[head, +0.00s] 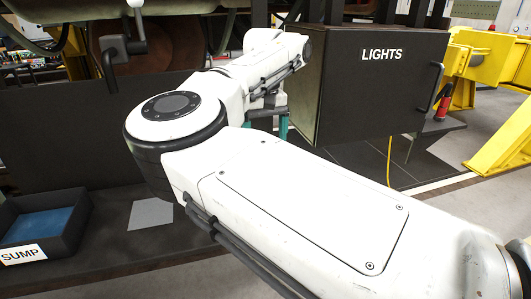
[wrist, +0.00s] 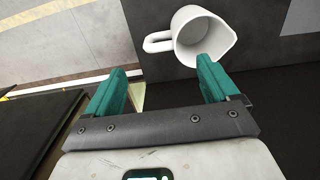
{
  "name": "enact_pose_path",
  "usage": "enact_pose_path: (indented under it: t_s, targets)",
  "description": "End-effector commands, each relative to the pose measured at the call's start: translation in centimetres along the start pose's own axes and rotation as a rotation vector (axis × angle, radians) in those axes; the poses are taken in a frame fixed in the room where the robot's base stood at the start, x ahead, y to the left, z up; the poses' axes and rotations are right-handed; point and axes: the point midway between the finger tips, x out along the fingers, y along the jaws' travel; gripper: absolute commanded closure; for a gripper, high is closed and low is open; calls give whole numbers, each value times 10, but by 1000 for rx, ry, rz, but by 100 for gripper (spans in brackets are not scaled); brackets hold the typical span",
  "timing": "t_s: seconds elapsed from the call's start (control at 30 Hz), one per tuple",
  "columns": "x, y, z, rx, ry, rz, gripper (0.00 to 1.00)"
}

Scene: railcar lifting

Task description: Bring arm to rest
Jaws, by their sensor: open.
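My white arm crosses the head view from the lower right, bends at a dark round joint at left centre, and reaches back toward the upper middle. My gripper (head: 268,122) is partly hidden behind the arm there, with its teal fingers showing beside the LIGHTS box. In the wrist view my gripper (wrist: 165,85) is open, its two teal fingers apart with nothing between them. A white jug (wrist: 198,38) with a handle and spout stands just beyond the right fingertip. I cannot tell whether they touch.
A dark box marked LIGHTS (head: 375,95) stands close right of my gripper. A tray marked SUMP (head: 75,215) with a blue inside lies at lower left. A grey sheet (head: 151,214) lies near it. Yellow steel stands (head: 500,145) are at right. A yellow cable (head: 389,160) hangs below the box.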

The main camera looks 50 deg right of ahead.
Motion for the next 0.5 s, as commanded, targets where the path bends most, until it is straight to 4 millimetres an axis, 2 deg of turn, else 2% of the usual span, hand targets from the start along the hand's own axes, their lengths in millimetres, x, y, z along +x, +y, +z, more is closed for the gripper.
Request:
enact_pose_path:
  t_s: [0.2,0.5]
  targets:
    - [-17,0,0,0,-1,0,12]
    - [-19,0,0,0,-1,1,12]
